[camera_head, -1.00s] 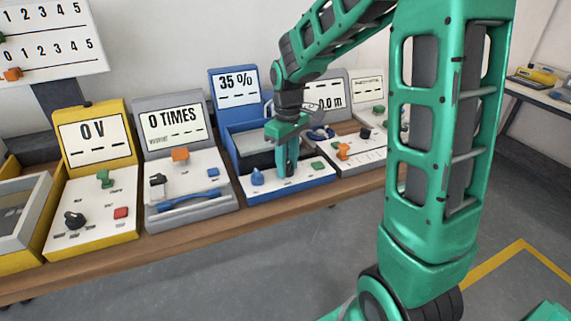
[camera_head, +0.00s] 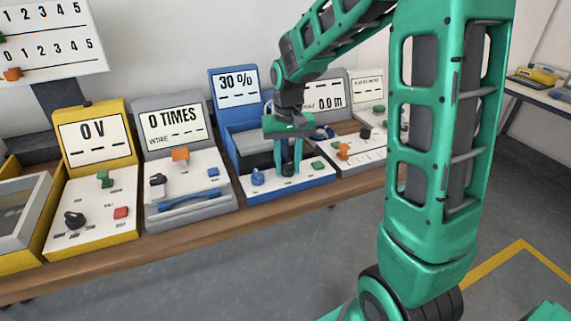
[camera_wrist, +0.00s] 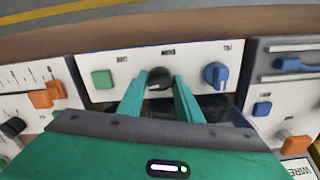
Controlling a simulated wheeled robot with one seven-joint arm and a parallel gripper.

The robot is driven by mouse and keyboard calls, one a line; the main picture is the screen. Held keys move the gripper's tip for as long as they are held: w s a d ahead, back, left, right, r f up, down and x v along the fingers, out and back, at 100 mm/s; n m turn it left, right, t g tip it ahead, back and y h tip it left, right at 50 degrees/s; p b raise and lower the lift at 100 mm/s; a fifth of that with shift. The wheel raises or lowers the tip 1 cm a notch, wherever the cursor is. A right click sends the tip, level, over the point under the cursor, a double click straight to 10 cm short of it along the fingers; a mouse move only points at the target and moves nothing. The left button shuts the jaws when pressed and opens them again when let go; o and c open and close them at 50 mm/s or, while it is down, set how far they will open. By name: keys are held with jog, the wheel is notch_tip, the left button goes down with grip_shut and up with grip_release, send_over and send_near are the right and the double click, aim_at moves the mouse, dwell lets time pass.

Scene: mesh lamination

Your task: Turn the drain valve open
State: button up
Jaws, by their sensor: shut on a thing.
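The blue station (camera_head: 222,150) stands on the bench with a display (camera_head: 237,88) reading 30 %. My gripper (camera_head: 286,172) points down at its white front panel. In the wrist view my gripper (camera_wrist: 160,84) has its two green fingers on either side of a dark round knob (camera_wrist: 158,77), shut on it. This knob appears to be the drain valve; its small label is unreadable. The fingers hide part of it, and its exact turn angle is hard to tell. A blue knob (camera_wrist: 215,74) and a green button (camera_wrist: 102,79) flank it on the panel.
A grey station (camera_head: 180,135) reading 0 TIMES stands to the left, with a yellow station (camera_head: 90,140) beyond it. Another grey station with an orange knob (camera_head: 343,151) stands close on the right. The floor (camera_head: 300,270) in front of the bench is clear.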

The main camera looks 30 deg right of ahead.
aim_at(288, 164)
jog(key=shift+w+m, duration=0.1)
jog(key=shift+m, duration=0.7)
jog(key=o, duration=1)
jog(key=shift+c, duration=0.2)
notch_tip(288, 164, up, 11)
jog(key=shift+f, duration=0.15)
